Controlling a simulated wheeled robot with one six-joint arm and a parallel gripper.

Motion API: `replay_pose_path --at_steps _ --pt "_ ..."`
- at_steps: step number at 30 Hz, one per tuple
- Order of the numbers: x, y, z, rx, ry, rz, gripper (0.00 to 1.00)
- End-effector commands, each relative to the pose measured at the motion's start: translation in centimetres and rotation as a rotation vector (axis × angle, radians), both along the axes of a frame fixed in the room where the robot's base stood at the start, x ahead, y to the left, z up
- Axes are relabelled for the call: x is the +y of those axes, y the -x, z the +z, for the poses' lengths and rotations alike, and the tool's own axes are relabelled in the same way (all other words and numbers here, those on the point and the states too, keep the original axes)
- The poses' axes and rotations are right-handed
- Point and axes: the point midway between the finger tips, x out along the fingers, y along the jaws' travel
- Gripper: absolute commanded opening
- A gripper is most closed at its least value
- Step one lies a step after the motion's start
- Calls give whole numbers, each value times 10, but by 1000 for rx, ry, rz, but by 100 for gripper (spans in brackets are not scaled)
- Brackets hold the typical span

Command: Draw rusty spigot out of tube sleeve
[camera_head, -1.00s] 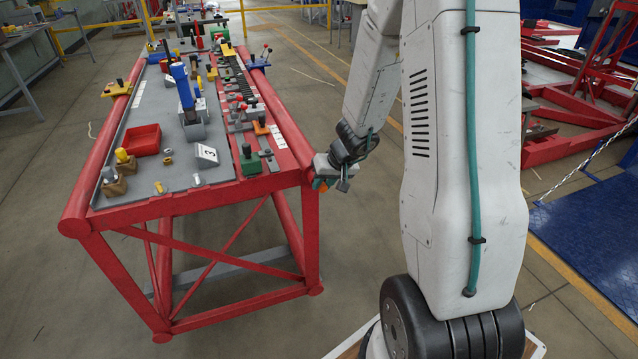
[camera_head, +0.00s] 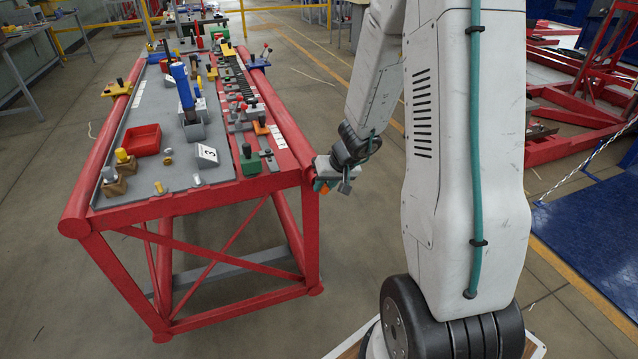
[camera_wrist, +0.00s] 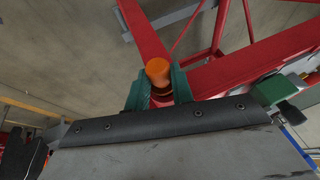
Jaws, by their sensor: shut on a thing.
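My gripper (camera_wrist: 160,88) has green finger pads closed around the rusty spigot (camera_wrist: 158,70), a short orange cylinder with a rounded end and a darker brown-orange part between the pads. In the head view my gripper (camera_head: 330,182) is at the near right corner of the red frame, and a bit of the orange spigot (camera_head: 319,186) shows below it. Red tubes (camera_wrist: 145,32) of the frame lie behind the spigot in the wrist view. I cannot make out the tube sleeve's mouth, nor whether the spigot is still inside it.
The red frame (camera_head: 190,195) carries a grey top with a red tray (camera_head: 143,139), a card marked 3 (camera_head: 206,155) and several small fittings. A green clamp-like part (camera_wrist: 272,90) is at the right in the wrist view. Open floor (camera_head: 350,240) lies right of the frame.

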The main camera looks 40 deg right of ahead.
Motion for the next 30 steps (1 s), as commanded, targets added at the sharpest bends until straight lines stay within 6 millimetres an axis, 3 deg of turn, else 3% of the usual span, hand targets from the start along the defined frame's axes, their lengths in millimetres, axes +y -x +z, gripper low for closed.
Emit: replay_pose_path --at_steps 30 --pt "12 41 -1 3 -1 0 0"
